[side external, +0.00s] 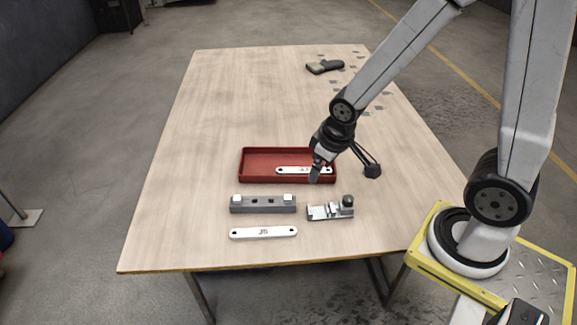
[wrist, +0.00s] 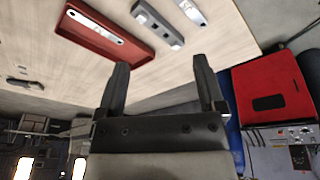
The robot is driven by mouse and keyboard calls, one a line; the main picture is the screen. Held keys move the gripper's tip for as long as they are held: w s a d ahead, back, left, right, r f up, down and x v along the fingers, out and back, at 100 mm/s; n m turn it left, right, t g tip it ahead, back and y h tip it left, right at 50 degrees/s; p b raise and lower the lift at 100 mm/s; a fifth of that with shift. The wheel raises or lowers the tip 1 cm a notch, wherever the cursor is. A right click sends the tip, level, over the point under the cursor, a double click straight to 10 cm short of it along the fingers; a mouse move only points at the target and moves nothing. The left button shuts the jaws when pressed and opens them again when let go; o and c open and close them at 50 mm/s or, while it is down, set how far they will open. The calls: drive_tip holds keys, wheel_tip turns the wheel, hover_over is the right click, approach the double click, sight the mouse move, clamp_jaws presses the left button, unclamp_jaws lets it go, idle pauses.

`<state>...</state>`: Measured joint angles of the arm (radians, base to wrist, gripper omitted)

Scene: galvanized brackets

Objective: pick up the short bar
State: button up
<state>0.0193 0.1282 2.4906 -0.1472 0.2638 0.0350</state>
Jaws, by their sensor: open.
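One white bar (side external: 290,170) with end holes lies in the red tray (side external: 242,163); it also shows in the wrist view (wrist: 93,27). A second white bar with dark lettering (side external: 263,233) lies on the table nearer the camera, partly cut off in the wrist view (wrist: 192,11). I cannot tell for certain which is the short bar. My gripper (side external: 316,174) is open and empty, overlapping the tray's right end in the side view. In the wrist view the fingers (wrist: 162,65) are apart, with both bars beyond the tips.
A grey block fixture with two white pads (side external: 263,204) stands between tray and near bar. A metal clamp with a dark knob (side external: 331,210) stands to its right. A dark object (side external: 325,66) lies at the far end.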

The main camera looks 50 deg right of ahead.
drive_tip(key=w+d+f+n, duration=0.2)
drive_tip(key=w+f, duration=0.3)
drive_tip(key=n+y, duration=0.4)
drive_tip(key=n, duration=0.2)
hover_over(278, 231)
drive_tip(key=s+d, duration=0.2)
drive_tip(key=d, duration=0.1)
drive_tip(key=f, duration=1.6)
drive_tip(key=shift+s+a+f, duration=0.2)
drive_tip(key=shift+a+f, duration=0.05)
drive_tip(key=shift+f, duration=0.1)
drive_tip(key=shift+f+h, duration=0.15)
drive_tip(key=shift+h, duration=0.15)
drive_tip(key=shift+x, duration=1.15)
drive_tip(key=shift+a+f, duration=0.1)
drive_tip(key=shift+x, duration=2.5)
